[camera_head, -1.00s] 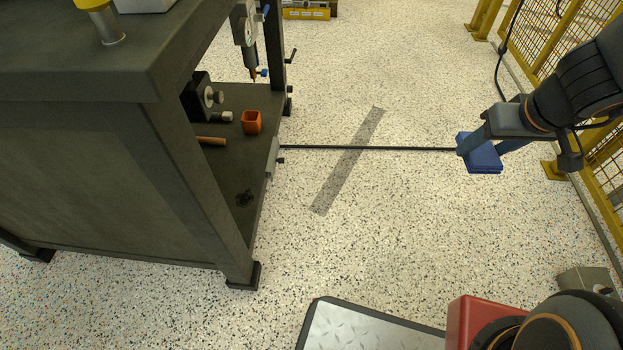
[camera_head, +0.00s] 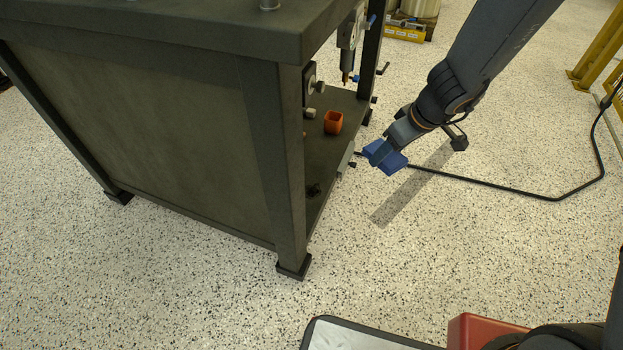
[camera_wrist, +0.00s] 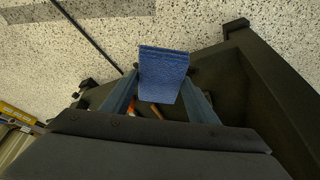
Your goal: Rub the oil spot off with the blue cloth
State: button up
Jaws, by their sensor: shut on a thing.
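The blue cloth (camera_head: 394,163) is a folded pad held in my gripper (camera_head: 380,154), beside the open right side of the dark workbench. In the wrist view the cloth (camera_wrist: 163,68) sits between the two fingers of my gripper (camera_wrist: 160,92), which are shut on it. A small dark oil spot (camera_head: 314,190) lies on the near part of the bench's lower shelf (camera_head: 330,160), left of and nearer than the cloth. The bench leg stands close to the spot's left. I cannot make out the spot in the wrist view.
An orange cup (camera_head: 333,123) stands on the lower shelf beyond the spot. A tool (camera_head: 349,45) hangs above the shelf. The bench's near leg (camera_head: 290,170) and tabletop (camera_head: 180,25) bound the opening. A black cable (camera_head: 500,187) crosses the floor.

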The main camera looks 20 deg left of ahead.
jog(key=s+a+f+n+g, duration=0.1)
jog(key=a+f+n, duration=0.3)
jog(key=a+f, duration=0.6)
jog(key=n+g+y+b, duration=0.1)
jog(key=n+b, duration=0.1)
jog(key=n, duration=0.1)
send_over(311, 199)
notch_tip(311, 199, down, 3)
jog(key=shift+s+f+b, duration=0.1)
jog(key=shift+f+b, duration=1.6)
jog(key=shift+f, duration=1.15)
jog(key=shift+f+b, duration=0.7)
jog(key=shift+b, duration=0.35)
jog(key=shift+m, duration=0.3)
